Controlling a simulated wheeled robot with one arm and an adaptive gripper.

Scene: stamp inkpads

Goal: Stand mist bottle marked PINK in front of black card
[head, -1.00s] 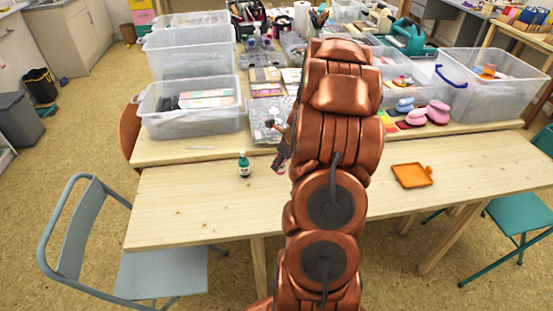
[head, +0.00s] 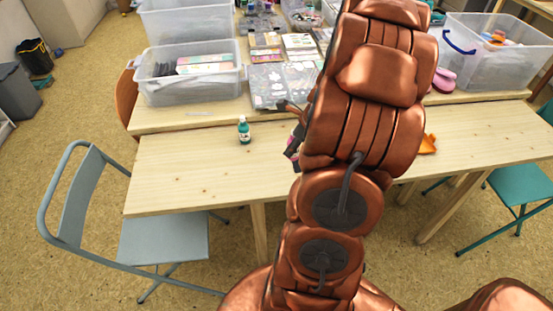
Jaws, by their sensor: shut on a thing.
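My gripper (head: 295,135) is mostly hidden behind my arm, over the front table. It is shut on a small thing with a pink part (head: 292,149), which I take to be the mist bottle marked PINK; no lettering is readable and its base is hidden. I cannot tell whether it touches the table. A teal-green bottle with a white cap (head: 244,131) stands upright on the table to the left of my gripper. I cannot make out a black card; my arm covers much of the table's middle.
The front table (head: 180,177) is bare at left. An orange tray (head: 428,145) shows partly behind my arm. Clear bins (head: 180,92) and craft sheets (head: 268,88) sit on the back table. A grey-blue chair (head: 165,240) stands front left, a teal chair (head: 505,183) right.

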